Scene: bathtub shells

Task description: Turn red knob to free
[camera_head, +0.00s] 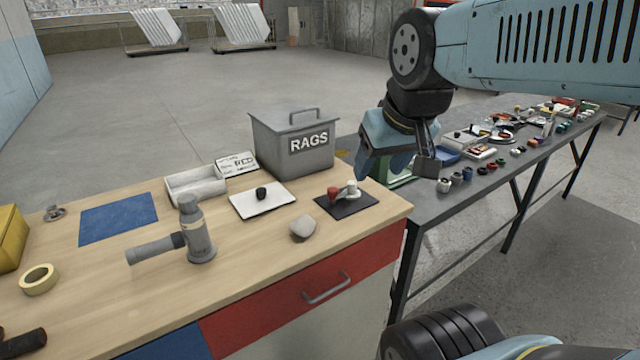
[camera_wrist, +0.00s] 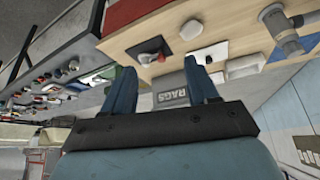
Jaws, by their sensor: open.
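The red knob (camera_head: 333,193) stands on a small dark plate (camera_head: 345,206) near the right end of the wooden workbench. A grey lever with a pale knob (camera_head: 351,187) sits beside it on the plate. The red knob (camera_wrist: 147,58) also shows in the wrist view, where the picture is turned upside down. My gripper (camera_head: 385,165) hangs above and to the right of the plate, near the bench's right end, apart from the knob. In the wrist view its two blue fingers (camera_wrist: 159,70) are spread with nothing between them. Any marking for free is too small to read.
A grey RAGS bin (camera_head: 295,145) stands behind the plate. A grey stone (camera_head: 303,228) and a white board with a black knob (camera_head: 262,207) lie close by. A cluttered dark table (camera_head: 480,200) adjoins on the right.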

